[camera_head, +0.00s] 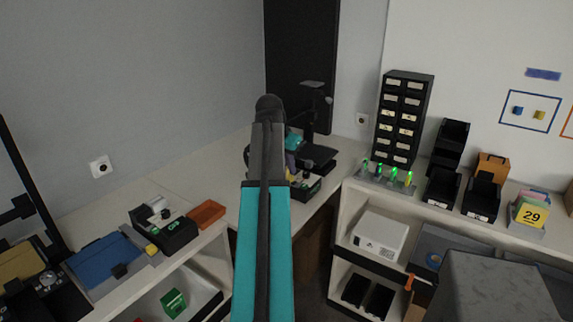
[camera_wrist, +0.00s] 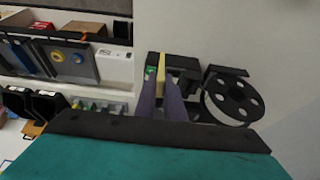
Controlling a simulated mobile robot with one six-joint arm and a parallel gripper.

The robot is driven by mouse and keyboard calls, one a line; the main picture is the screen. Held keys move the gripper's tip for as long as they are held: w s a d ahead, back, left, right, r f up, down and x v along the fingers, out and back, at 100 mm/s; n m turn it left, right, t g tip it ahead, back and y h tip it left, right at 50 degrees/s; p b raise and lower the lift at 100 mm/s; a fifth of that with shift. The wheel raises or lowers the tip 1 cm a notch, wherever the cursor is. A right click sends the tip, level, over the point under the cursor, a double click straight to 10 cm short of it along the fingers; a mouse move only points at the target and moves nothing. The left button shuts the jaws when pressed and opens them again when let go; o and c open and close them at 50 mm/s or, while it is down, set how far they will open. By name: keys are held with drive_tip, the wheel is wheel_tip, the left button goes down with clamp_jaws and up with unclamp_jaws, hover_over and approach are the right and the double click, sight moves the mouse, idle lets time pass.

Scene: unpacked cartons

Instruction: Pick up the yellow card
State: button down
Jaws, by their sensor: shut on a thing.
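In the wrist view, my gripper (camera_wrist: 161,92) points away from the camera with its two purple fingers shut on a thin yellow card (camera_wrist: 160,88), seen nearly edge-on. The card stands up between the fingers, and its lower part is hidden by them. In the head view, my gripper (camera_head: 292,143) is mostly hidden behind my arm, near the back corner. I cannot make out the card clearly there.
A black box (camera_head: 305,188) and a dark stand (camera_head: 316,152) are near my gripper on the corner table. A drawer tower (camera_head: 403,118), black bins (camera_head: 443,187) and a yellow "29" block (camera_head: 531,215) stand right.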

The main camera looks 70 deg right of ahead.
drive_tip(key=shift+s+a+r+b, duration=0.15)
drive_tip(key=shift+s+a, duration=0.35)
drive_tip(key=shift+a, duration=0.4)
drive_tip(key=shift+s+a+r+b, duration=0.15)
drive_tip(key=shift+s+a, duration=0.35)
drive_tip(key=shift+a, duration=0.35)
drive_tip(key=shift+f, duration=0.1)
